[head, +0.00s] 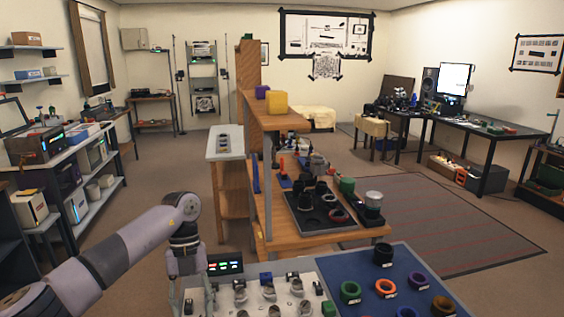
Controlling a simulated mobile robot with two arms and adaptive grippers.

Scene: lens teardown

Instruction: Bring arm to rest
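My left arm (125,250) reaches in from the lower left and bends down at a light grey joint. My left gripper (190,290) hangs downward at the left edge of the pale panel (255,293), and its fingers look spread apart with nothing visible between them. The fingertips are close to the bottom edge of the picture, so contact with the panel is hard to judge. My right gripper is not in view.
The panel carries several metal knobs, with a lit display box (225,267) behind. A blue mat (345,265) to the right holds several coloured rings, including an orange ring (385,288). Beyond stands a wooden bench (290,240) with a dark tray (315,222). Open floor lies right.

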